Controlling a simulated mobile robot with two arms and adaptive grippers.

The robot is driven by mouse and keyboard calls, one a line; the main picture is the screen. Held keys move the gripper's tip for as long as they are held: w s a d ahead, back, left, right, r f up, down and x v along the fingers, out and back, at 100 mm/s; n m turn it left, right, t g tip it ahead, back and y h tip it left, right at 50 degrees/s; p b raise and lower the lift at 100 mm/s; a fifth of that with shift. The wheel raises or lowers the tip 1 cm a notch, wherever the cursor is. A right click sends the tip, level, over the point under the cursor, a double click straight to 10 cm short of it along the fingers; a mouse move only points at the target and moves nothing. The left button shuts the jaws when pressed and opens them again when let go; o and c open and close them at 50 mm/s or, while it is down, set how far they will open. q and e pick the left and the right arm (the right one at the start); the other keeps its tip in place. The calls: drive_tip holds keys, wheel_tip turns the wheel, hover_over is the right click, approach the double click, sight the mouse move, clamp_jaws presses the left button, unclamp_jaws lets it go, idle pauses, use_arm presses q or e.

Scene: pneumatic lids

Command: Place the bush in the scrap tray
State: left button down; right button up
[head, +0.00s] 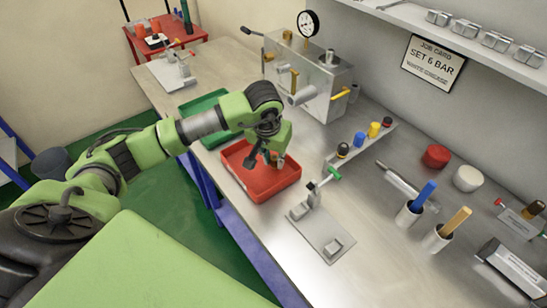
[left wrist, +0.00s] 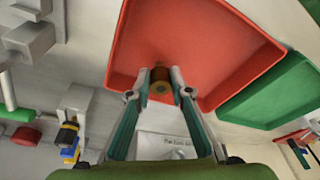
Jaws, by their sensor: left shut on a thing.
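The red tray (head: 285,185) lies on the steel bench in the head view, and it also fills the upper middle of the left wrist view (left wrist: 215,50). My left gripper (head: 268,158) is over this tray. In the left wrist view, my left gripper (left wrist: 160,88) is shut on the bush (left wrist: 160,75), a small brass-coloured ring-ended piece between the fingertips. The bush appears over the tray's near edge in that view. Its height above the tray floor is hard to tell. In the head view the bush is mostly hidden by the fingers. My right gripper is not in view.
A green tray (head: 203,104) lies behind the red one. A toggle clamp on a plate (head: 318,232) stands just right of the red tray. A steel box with a gauge (head: 308,24) stands behind. Cups with blue and tan handles (head: 437,236) stand at right.

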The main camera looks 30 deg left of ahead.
use_arm(q)
drive_tip(key=shift+f, duration=0.2)
drive_tip(key=c, duration=1.8)
unclamp_jaws()
drive_tip(key=shift+r, duration=0.1)
drive_tip(key=shift+c, duration=0.2)
drive_tip(key=shift+r, duration=0.55)
drive_tip(key=b+v, duration=0.2)
drive_tip(key=v, duration=0.9)
drive_tip(key=shift+s, duration=0.15)
